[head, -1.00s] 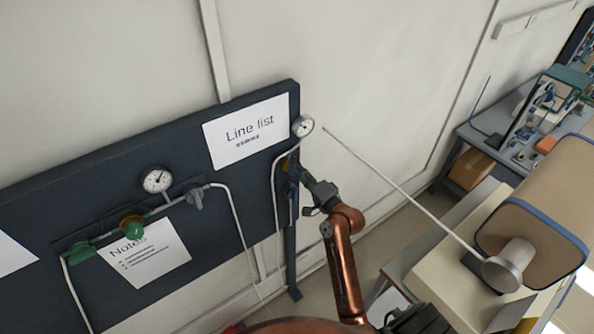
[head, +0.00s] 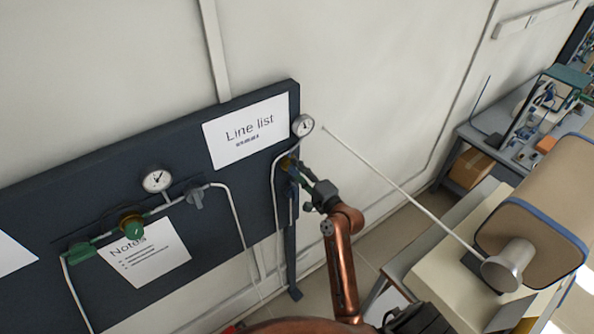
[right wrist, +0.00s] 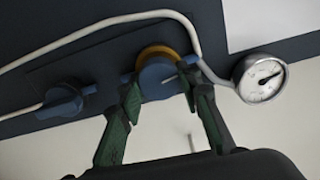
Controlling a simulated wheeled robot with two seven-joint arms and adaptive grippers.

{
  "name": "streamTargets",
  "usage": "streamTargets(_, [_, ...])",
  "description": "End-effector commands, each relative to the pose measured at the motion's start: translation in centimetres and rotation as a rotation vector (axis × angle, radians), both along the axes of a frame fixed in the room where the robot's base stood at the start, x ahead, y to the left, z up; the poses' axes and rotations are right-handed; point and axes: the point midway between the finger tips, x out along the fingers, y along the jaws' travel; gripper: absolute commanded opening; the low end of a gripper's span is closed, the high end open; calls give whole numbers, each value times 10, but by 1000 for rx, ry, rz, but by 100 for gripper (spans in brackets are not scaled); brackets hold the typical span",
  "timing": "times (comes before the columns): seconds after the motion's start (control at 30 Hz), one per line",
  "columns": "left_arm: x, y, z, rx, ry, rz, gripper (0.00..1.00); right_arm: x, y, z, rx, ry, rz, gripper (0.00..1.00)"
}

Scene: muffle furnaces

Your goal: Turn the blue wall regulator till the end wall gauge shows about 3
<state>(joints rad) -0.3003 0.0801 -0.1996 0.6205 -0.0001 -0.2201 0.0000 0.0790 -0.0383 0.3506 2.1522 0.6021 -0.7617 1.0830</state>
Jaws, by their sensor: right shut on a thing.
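The blue regulator (right wrist: 158,78) with a yellow-brown collar is on the dark wall panel's right end. My right gripper (right wrist: 161,88) has its two green fingers on either side of the knob, shut on it. In the head view, the right gripper (head: 301,176) reaches the panel's end and hides most of the knob. The end gauge (head: 303,125) is round and white, just above the gripper. It also shows in the right wrist view (right wrist: 261,78), its dark needle slanting up to the right in that tilted picture; its numbers are too small to read. My left gripper is not in view.
A second gauge (head: 157,180) and a green regulator (head: 132,225) are further left on the panel (head: 60,205). A blue valve handle (right wrist: 62,100) is beside the regulator. A long thin rod (head: 400,190) crosses the space right of my arm. A bench stands at right.

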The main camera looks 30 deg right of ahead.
Motion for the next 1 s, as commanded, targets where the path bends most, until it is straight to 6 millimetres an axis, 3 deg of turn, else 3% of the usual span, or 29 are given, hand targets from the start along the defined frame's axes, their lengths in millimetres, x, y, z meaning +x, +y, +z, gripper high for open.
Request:
streamTargets(0.3, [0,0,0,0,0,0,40,0,0,0,-1,1,0,50])
streamTargets(0.63, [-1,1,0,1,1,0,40,-5,-1,0,-1,1,0,50])
streamTargets(0.77, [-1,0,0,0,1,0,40,-22,-3,-1,-2,1,-2,50])
streamTargets(1.0, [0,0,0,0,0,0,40,-73,-7,-1,-3,3,-2,50])
